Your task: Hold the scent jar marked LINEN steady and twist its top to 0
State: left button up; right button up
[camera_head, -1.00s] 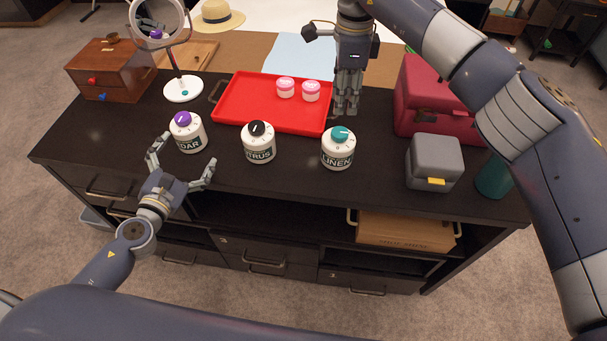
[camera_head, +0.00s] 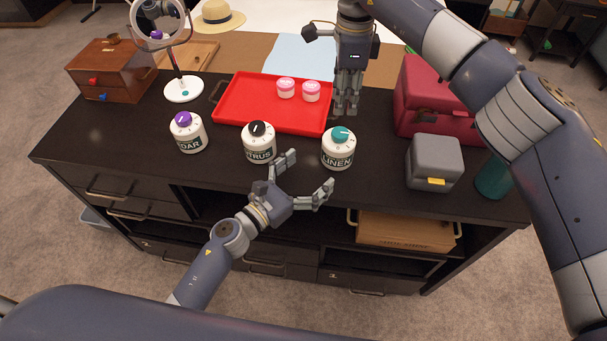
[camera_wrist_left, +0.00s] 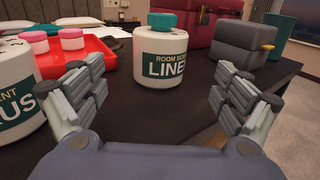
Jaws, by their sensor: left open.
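The LINEN scent jar (camera_head: 337,154) is white with a dark label and a teal top (camera_head: 341,135), standing upright on the dark counter. In the left wrist view the jar (camera_wrist_left: 162,55) is ahead, between my open fingers but beyond their tips. My left gripper (camera_head: 309,172) is open and empty, at the counter's front edge, in front of and left of the LINEN jar and not touching it. My right gripper (camera_head: 347,104) hangs pointing down behind the LINEN jar, beside the red tray's right edge. Its fingers look close together; its opening is unclear.
A red tray (camera_head: 262,116) holds two pink-lidded jars. A grey box (camera_head: 434,160) and red case (camera_head: 428,110) stand to the right.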

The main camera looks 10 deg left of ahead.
aim_at(327, 156)
pick_arm(q)
jog(key=x, duration=0.9)
jog(key=shift+w, duration=0.1)
jog(key=c, duration=1.3)
jog(key=shift+o, duration=0.2)
pick_arm(e)
jog(key=o, duration=0.4)
jog(key=shift+o, duration=0.5)
jog(key=shift+w+d+r+n, duration=0.15)
jog(key=shift+r+n, duration=0.1)
jog(key=shift+r, duration=0.2)
jog(key=shift+d+r+n, duration=0.1)
jog(key=shift+r+n, duration=0.15)
jog(key=shift+r, duration=0.15)
notch_tip(327, 156, down, 12)
jog(key=shift+r, duration=0.1)
